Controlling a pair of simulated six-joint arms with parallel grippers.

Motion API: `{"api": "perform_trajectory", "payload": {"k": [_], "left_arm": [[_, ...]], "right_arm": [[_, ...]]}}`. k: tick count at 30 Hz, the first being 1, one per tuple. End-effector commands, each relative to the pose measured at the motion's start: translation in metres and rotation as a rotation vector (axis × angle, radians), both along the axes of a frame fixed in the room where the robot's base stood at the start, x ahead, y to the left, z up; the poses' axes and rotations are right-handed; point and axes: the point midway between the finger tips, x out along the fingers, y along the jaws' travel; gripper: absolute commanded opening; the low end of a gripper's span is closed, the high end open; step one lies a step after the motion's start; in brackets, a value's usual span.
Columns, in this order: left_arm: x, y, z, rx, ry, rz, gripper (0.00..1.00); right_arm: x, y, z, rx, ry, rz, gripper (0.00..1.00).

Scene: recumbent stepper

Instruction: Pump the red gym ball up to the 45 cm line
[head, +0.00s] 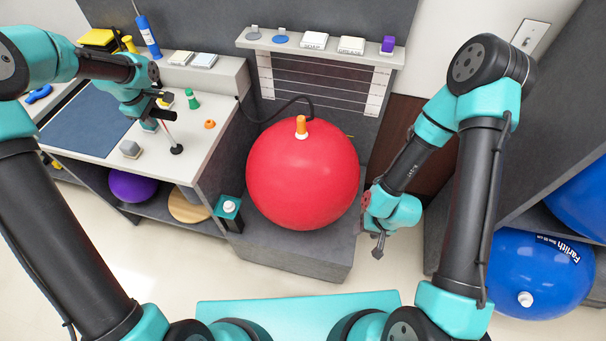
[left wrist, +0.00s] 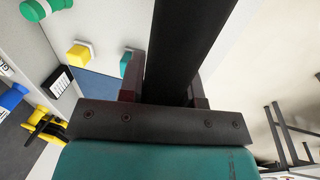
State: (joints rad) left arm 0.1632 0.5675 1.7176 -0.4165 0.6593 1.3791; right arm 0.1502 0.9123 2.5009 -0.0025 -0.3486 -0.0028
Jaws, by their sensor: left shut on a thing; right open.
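The red gym ball (head: 303,180) sits on a grey plinth (head: 290,260), with an orange-and-white fitting (head: 301,127) at its top. A black hose (head: 270,117) runs from the bench side to behind that fitting. A panel with pale height lines (head: 320,72) stands behind the ball; I cannot read its marks. My left gripper (head: 158,112) is over the bench, shut on a black bar (left wrist: 180,40); its far end is out of view. A thin rod with a black foot (head: 177,149) stands just below this gripper. My right gripper (head: 378,235) is open and empty, right of the ball.
A teal block with a white knob (head: 229,208) is left of the plinth. Blue balls (head: 530,275) fill the right rack. Floor is clear in front.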

Motion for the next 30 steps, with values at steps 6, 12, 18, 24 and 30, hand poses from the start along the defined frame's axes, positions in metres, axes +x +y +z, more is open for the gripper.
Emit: {"api": "perform_trajectory", "payload": {"k": [6, 12, 18, 24, 30], "left_arm": [[0.0, 0.0, -0.025, 0.001, 0.002, 0.0, 0.0], [0.0, 0.0, -0.042, 0.0, 0.001, 0.0, 0.0], [0.0, 0.0, -0.044, 0.0, 0.0, 0.0, 0.0], [0.0, 0.0, -0.044, 0.0, 0.0, 0.0, 0.0], [0.0, 0.0, -0.043, 0.0, -0.001, 0.0, 0.38]], "right_arm": [[0.0, 0.0, 0.0, 0.0, 0.0, 0.0, 0.54], [0.0, 0.0, 0.0, 0.0, 0.0, 0.0, 0.54], [0.0, 0.0, 0.0, 0.0, 0.0, 0.0, 0.54], [0.0, 0.0, 0.0, 0.0, 0.0, 0.0, 0.54], [0.0, 0.0, 0.0, 0.0, 0.0, 0.0, 0.54]]}}
